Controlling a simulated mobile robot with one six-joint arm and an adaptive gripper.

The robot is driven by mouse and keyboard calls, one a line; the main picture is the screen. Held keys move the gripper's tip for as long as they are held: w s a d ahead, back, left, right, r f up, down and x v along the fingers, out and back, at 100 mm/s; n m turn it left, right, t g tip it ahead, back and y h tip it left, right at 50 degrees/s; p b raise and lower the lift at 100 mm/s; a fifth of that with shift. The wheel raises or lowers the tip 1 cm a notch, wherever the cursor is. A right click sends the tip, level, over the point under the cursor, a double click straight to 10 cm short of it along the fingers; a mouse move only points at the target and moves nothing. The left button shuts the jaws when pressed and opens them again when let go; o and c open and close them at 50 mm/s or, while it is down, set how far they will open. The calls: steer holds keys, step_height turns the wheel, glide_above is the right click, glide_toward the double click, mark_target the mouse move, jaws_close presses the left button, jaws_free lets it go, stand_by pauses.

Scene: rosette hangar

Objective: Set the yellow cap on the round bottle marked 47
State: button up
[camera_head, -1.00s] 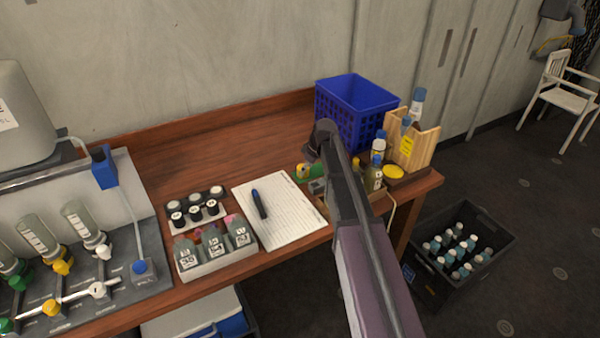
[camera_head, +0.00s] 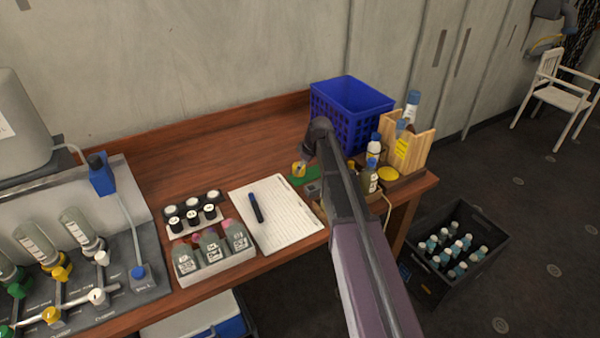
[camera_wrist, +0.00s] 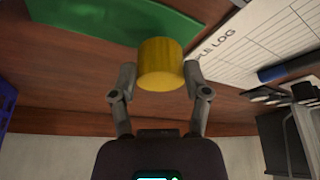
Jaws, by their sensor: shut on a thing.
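My gripper (camera_wrist: 158,84) is shut on the yellow cap (camera_wrist: 160,64), with one finger on each side of it. In the wrist view the cap is in front of the bench, beside a green mat (camera_wrist: 110,25). In the head view a small yellow piece, which looks like the cap (camera_head: 299,168), shows just over the green mat; my arm hides most of the gripper. Three grey bottles with labels stand in a white tray (camera_head: 215,264) at the front of the bench. The numbers are too small to read, so I cannot tell which bottle is marked 47.
A paper log sheet (camera_head: 285,225) with a blue pen (camera_head: 256,207) lies beside the tray. Small black-and-white jars (camera_head: 192,217) stand behind it. A blue crate (camera_head: 345,110), a wooden holder (camera_head: 420,150) and several bottles crowd the right end. The back middle of the bench is clear.

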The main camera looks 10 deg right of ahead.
steer(key=shift+r, duration=0.1)
stand_by(0.3)
steer(key=shift+r+p, duration=0.95)
steer(key=shift+p, duration=0.05)
steer(key=shift+r, duration=0.1)
step_height(320, 180, up, 17)
steer(key=p, duration=1.7)
steer(key=shift+a, duration=0.1)
